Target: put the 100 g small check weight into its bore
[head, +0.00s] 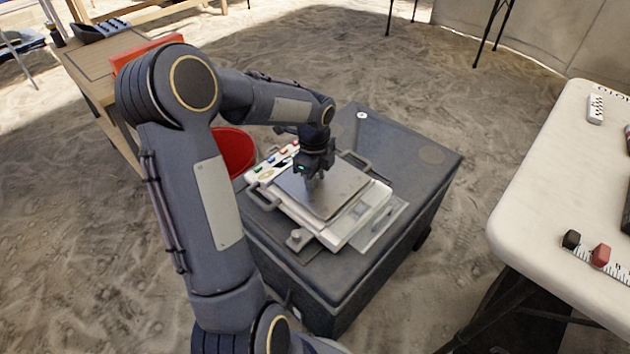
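My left gripper (314,180) points down, close over the grey metal plate of a white weighing scale (340,235). Its fingertips are small and dark here, and I cannot tell whether they are apart or hold anything. A small grey metal piece (297,238) stands at the scale's near left corner; I cannot tell whether it is the check weight or a fitting. I cannot make out the 100 g weight or its bore for certain. My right gripper is out of view.
The scale sits on a dark case (420,190) with handles beside the plate. A red bucket (236,150) stands behind my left arm. A white table (550,205) at right holds a black block (571,239) and a red block (601,255). Sandy floor lies between.

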